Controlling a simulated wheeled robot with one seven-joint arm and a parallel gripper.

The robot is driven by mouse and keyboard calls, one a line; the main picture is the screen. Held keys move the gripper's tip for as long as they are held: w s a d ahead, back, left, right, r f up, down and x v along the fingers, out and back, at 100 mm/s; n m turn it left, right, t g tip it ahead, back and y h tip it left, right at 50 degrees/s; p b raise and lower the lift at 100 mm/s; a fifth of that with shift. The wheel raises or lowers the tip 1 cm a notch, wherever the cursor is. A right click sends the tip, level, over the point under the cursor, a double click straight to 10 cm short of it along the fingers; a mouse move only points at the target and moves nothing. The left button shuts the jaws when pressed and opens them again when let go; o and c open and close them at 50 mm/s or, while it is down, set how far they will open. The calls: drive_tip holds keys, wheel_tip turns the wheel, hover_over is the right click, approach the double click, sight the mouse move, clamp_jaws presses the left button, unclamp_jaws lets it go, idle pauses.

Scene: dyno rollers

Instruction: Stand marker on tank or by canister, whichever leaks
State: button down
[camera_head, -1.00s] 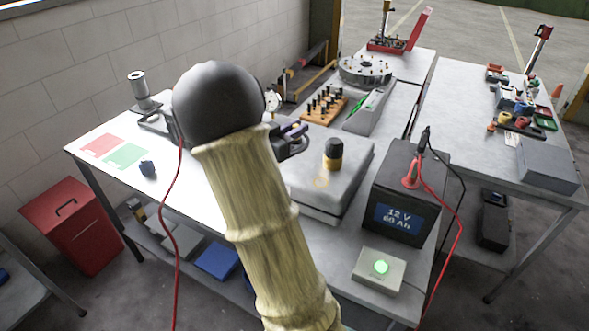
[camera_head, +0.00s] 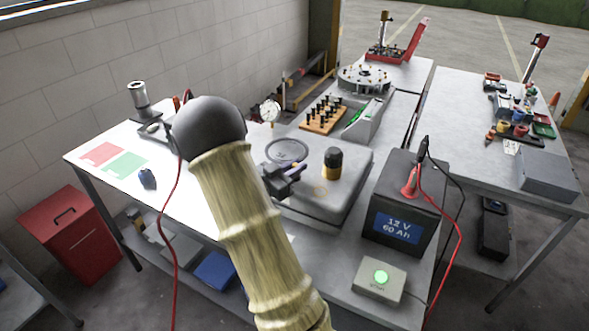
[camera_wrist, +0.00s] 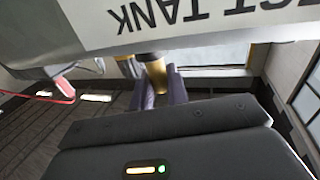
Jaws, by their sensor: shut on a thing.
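The tank (camera_head: 345,192), a grey box, sits on the bench; its TEST TANK lettering is upside down in the wrist view (camera_wrist: 175,27). A black-topped, yellow-based cylinder (camera_head: 333,163) stands upright on it. My gripper (camera_head: 300,172) is at the tank's left, its dark purple fingers apart from that cylinder in this view. In the wrist view its fingers (camera_wrist: 158,92) are close together at a yellow-gold piece (camera_wrist: 153,70). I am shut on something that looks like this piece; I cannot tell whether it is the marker. A silver canister (camera_head: 138,95) stands at the bench's far left.
A battery (camera_head: 405,200) with red and black cables and a box with a lit green button (camera_head: 381,277) stand right of the tank. Red and green mats (camera_head: 125,161) and a small navy object (camera_head: 147,177) lie at left. A gauge (camera_head: 269,110) and peg block (camera_head: 323,115) stand behind.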

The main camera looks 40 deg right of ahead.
drive_tip(key=shift+f, duration=0.3)
drive_tip(key=shift+f, duration=0.2)
drive_tip(key=c, duration=1.4)
unclamp_jaws()
drive_tip(key=shift+r, duration=0.1)
drive_tip(key=shift+r, duration=0.1)
drive_tip(key=a, duration=0.4)
drive_tip(key=a+b, duration=0.1)
drive_tip(key=a, duration=0.3)
drive_tip(key=s+a, duration=0.1)
drive_tip(key=a, duration=0.3)
